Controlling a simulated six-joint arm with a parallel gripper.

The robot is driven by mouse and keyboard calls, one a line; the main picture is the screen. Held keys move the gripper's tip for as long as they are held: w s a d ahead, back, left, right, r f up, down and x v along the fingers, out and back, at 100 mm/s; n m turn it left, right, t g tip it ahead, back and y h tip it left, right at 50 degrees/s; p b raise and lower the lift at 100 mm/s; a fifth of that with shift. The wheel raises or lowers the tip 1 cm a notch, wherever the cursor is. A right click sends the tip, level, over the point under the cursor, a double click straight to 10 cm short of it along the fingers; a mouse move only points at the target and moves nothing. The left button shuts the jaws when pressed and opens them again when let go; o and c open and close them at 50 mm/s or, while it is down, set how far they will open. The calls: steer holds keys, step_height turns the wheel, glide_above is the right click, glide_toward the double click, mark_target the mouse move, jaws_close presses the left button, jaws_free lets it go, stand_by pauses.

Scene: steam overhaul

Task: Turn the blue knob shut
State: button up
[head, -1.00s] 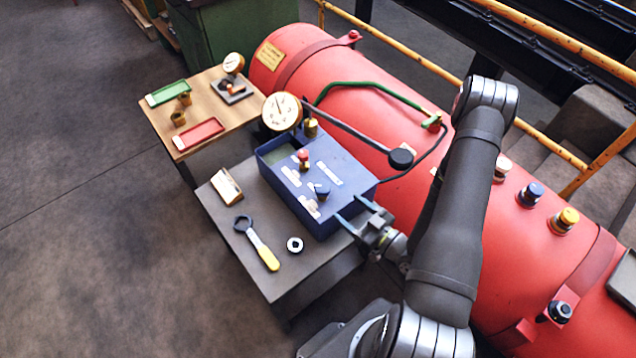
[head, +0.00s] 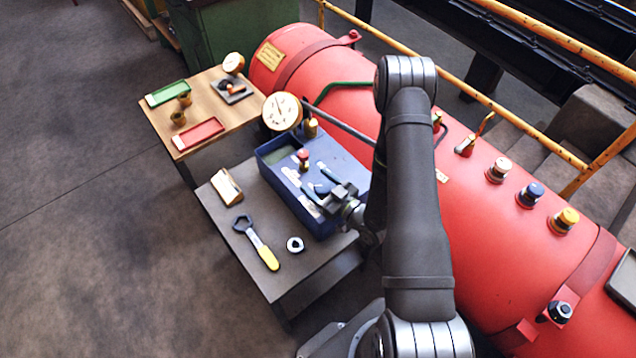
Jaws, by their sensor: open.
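The blue knob (head: 321,188) stands on the top face of the blue box (head: 318,224), near its front right part. It is small and partly hidden by my gripper. My gripper (head: 318,183) is open, low over the box, its two fingers reaching left with the knob between or very close to them. I cannot tell whether a finger touches it. A red knob (head: 303,157) on a brass stem stands further back on the same box, with white labels around.
The box sits on a grey table with a yellow-handled wrench (head: 257,243), a nut (head: 295,244) and a small wooden block (head: 226,186). A dial gauge (head: 282,111) stands behind the box. The red boiler (head: 480,215) with several capped fittings lies to the right.

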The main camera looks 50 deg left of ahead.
steer(key=shift+a, duration=0.15)
steer(key=shift+c, duration=0.5)
steer(key=c, duration=0.9)
steer(key=shift+m+t, duration=0.9)
steer(key=shift+t, duration=0.5)
steer(key=shift+w+m+t, duration=0.2)
steer(key=shift+m+t, duration=0.3)
steer(key=shift+t, duration=0.3)
steer(key=o, duration=1)
